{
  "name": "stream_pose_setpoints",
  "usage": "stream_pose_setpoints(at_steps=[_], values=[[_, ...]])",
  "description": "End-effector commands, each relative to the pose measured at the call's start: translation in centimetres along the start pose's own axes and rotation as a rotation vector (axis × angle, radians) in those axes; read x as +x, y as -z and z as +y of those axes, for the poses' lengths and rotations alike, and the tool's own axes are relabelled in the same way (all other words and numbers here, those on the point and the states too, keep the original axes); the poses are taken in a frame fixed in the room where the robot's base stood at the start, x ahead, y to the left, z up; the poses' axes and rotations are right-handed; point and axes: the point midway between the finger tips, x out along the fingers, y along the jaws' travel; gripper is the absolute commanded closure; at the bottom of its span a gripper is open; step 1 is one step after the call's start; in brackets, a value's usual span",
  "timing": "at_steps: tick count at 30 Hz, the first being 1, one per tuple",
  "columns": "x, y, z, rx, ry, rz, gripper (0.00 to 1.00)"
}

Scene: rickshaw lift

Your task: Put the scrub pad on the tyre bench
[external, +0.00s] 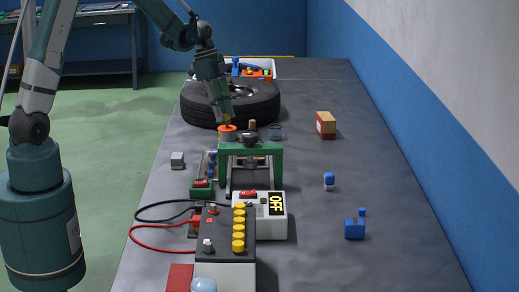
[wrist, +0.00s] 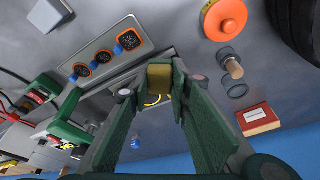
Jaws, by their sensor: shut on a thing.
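The scrub pad appears to be the small yellow block (wrist: 160,77) between my fingertips in the wrist view. My gripper (wrist: 154,88) is shut on it. In the external view my gripper (external: 229,117) points down in front of the big black tyre, above or close to an orange-topped round thing (external: 227,131). The pad is a small yellow patch there. The tyre (external: 205,116) lies flat on the long grey table (external: 400,205). It shows at the wrist view's top right corner (wrist: 294,28). I see no separate tyre bench that I can name for certain.
A green stand (external: 250,150) with a dark knob is close in front of my gripper. A black battery (external: 221,228) with cables and a white OFF box (external: 262,228) are nearer. A red-and-tan box (external: 326,125) stands right.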

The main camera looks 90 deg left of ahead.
Motion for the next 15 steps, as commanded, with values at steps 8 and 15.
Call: stream_pose_setpoints(at_steps=[8, 15], values=[[-1.7, -6.0, 0.3, -0.097, 0.031, 0.000, 0.90], [-2.4, -8.2, 0.6, -0.136, 0.042, 0.001, 0.90]])
